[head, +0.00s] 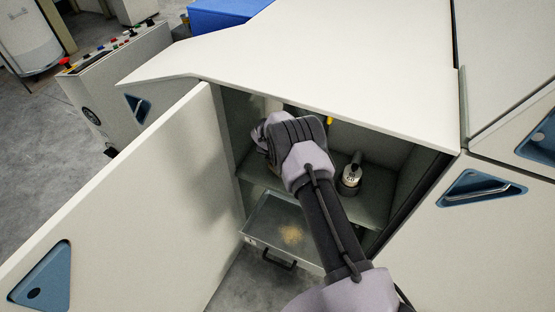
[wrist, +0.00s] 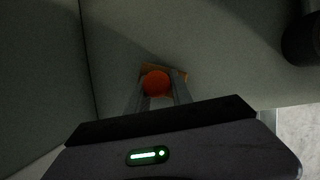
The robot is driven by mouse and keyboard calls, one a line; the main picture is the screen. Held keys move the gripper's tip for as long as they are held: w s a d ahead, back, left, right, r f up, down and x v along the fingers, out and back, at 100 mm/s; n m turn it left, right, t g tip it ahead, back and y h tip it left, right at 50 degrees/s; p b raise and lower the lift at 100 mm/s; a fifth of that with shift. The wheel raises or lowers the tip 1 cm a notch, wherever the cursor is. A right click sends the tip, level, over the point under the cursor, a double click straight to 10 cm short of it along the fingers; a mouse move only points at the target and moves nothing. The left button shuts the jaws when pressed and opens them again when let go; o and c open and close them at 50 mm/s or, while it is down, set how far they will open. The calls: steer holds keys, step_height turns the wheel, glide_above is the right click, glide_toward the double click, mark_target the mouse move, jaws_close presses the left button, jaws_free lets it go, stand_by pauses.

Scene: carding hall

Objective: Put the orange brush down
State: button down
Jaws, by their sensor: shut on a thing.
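The orange brush (wrist: 156,82) shows in the wrist view as a round orange end with a tan edge behind it. My gripper (wrist: 160,96) is shut on it, with a finger on each side. The rest of the brush is hidden. In the head view my gripper is inside the open cabinet (head: 402,172), above its shelf, and my own wrist hides the fingertips and the brush. I cannot tell whether the brush touches the grey surface behind it.
A small dark container with a pale label (head: 350,178) stands on the shelf, right of my arm. The cabinet door (head: 150,200) stands open at left. Below, a drawer (head: 262,222) with yellowish dust is pulled out. A white top panel (head: 330,62) overhangs the opening.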

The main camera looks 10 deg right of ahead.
steer(key=c, duration=1.1)
jaws_free()
steer(key=shift+f, duration=0.1)
steer(key=shift+c, duration=0.2)
steer(key=shift+r+p, duration=0.25)
steer(key=shift+p, duration=0.05)
steer(key=p+v, duration=0.3)
steer(key=v, duration=0.3)
steer(key=shift+w, duration=0.15)
steer(key=s+a+f, duration=0.1)
steer(key=s+a, duration=0.5)
steer(key=s, duration=0.4)
steer(key=shift+s, duration=0.1)
